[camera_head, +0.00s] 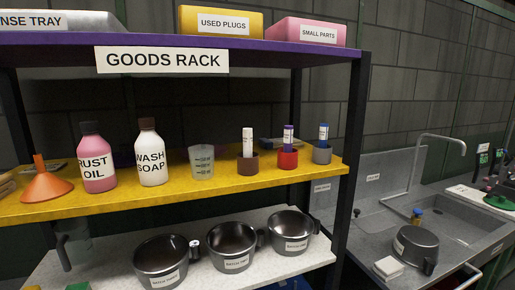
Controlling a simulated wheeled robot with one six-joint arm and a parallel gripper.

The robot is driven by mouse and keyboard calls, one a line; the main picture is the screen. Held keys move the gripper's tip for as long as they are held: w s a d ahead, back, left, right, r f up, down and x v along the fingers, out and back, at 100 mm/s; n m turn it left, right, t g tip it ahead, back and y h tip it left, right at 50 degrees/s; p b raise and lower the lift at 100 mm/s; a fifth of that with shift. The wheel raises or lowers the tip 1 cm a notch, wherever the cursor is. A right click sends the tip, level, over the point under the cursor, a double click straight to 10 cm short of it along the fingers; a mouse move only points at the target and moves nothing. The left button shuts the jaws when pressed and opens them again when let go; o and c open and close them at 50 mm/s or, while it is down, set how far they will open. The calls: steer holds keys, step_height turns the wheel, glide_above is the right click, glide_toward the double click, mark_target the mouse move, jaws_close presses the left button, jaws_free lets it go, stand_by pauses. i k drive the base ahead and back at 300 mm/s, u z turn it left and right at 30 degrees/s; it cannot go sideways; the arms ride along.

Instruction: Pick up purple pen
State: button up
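The purple pen (288,138) stands upright in a small red cup (288,159) on the yellow middle shelf (215,190) of the goods rack. Its lower end is hidden inside the cup. A white pen (247,142) stands in a brown cup (247,164) to its left. A blue and white pen (323,133) stands in a grey cup (322,153) to its right. My gripper does not show in this view.
A measuring beaker (201,161), a white soap bottle (150,155), a pink oil bottle (96,160) and an orange funnel (46,184) share the shelf. Dark pots (232,246) stand below. A rack post (349,150) and a sink (455,215) are right.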

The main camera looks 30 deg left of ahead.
mark_target(288, 133)
steer(key=u, duration=1.45)
steer(key=i, duration=0.1)
steer(key=u, duration=0.1)
